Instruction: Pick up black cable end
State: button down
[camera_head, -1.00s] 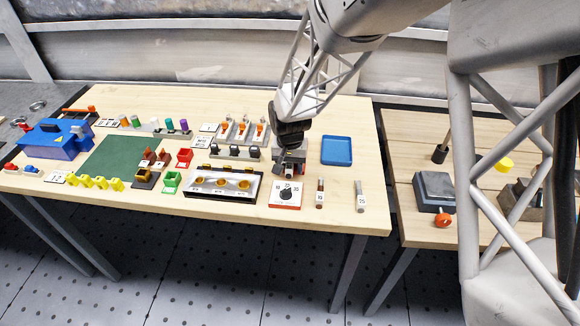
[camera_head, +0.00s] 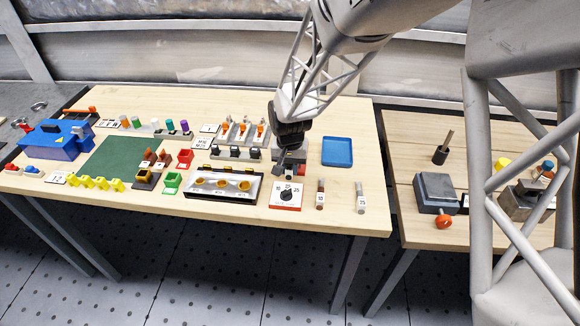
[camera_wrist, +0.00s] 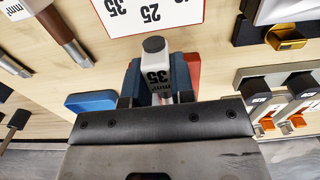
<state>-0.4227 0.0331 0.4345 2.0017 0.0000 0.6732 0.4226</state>
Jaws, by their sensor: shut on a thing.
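The black cable end (camera_wrist: 155,62) stands between my gripper's fingers in the wrist view, with a dark grey round top and a "35 mm²" label. My gripper (camera_wrist: 156,80) is shut on it, one blue-grey finger on each side. In the head view my gripper (camera_head: 284,166) is over the table behind the dial card (camera_head: 287,195). The held cable end is hard to make out there. A brown cable end (camera_head: 320,194) and a grey cable end (camera_head: 360,197) lie on the table to the right of the card.
A grey block (camera_head: 290,150) stands close by my gripper. A blue tray (camera_head: 337,151) lies to its right. A framed holder with yellow cups (camera_head: 222,184) is to its left, with a row of small clamps (camera_head: 240,133) behind. The table right of the blue tray is clear.

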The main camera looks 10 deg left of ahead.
jog(key=shift+s+r, duration=0.3)
jog(key=shift+r, duration=0.05)
jog(key=s+r, duration=0.6)
jog(key=s, duration=0.6)
jog(key=shift+s+r, duration=0.15)
jog(key=shift+r, duration=0.05)
jog(key=w, duration=1)
jog(key=shift+f, duration=0.3)
jog(key=shift+f, duration=0.15)
dwell(0.4)
jog(key=shift+f, duration=2.15)
jog(key=shift+w+f, duration=0.2)
jog(key=shift+f, duration=0.7)
jog(key=shift+w+f, duration=0.25)
jog(key=shift+w, duration=0.2)
